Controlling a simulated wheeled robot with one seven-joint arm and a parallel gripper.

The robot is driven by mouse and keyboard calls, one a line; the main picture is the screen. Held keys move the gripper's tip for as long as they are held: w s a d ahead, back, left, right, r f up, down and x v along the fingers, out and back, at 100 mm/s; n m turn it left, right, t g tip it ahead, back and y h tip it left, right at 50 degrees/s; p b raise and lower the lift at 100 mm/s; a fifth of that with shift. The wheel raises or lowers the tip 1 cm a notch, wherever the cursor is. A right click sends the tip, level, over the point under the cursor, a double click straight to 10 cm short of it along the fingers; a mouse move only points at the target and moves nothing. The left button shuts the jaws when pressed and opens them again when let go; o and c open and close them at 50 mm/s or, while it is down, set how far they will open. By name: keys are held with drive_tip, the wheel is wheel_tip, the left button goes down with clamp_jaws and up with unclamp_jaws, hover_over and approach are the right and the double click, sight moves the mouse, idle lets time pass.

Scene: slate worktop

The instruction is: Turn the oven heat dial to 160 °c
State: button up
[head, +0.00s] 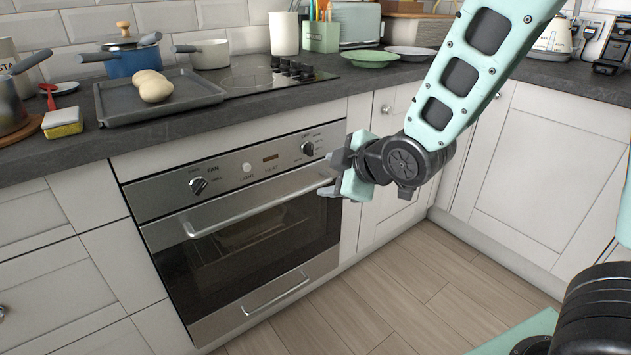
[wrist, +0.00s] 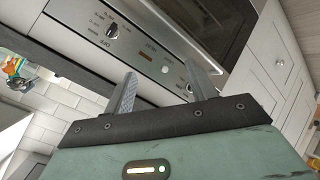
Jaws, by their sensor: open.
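The oven (head: 250,225) has a steel control panel with two dark dials. The right-hand dial (head: 308,148), apparently the heat dial, has small markings around it; its setting is too small to read. In the wrist view this dial (wrist: 111,30) appears upside down with "OFF" beside it, beyond the left fingertip. The left-hand dial (head: 198,185) sits near the word "FAN". My gripper (head: 331,175) is open and empty, in front of the oven's right end and lower than the right dial in the picture. In the wrist view its fingers (wrist: 161,70) are spread, apart from the dial.
The oven door handle (head: 262,208) juts out below the panel, close to my gripper in the picture. A small button (head: 247,168) and an indicator light (head: 270,157) lie between the dials. A grey tray (head: 190,97) sits on the worktop above. The floor in front is clear.

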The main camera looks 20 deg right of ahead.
drive_tip(key=w+d+f+n+t+y+b, duration=0.1)
drive_tip(key=w+d+f+n+t+b, duration=0.55)
drive_tip(key=b, duration=0.45)
drive_tip(key=n, duration=0.1)
approach(312, 151)
drive_tip(key=shift+y, duration=0.4)
drive_tip(key=x, duration=0.7)
drive_tip(key=shift+d+f, duration=0.15)
drive_tip(key=shift+w+b, duration=0.3)
drive_tip(key=shift+w, duration=0.4)
drive_tip(key=c, duration=1)
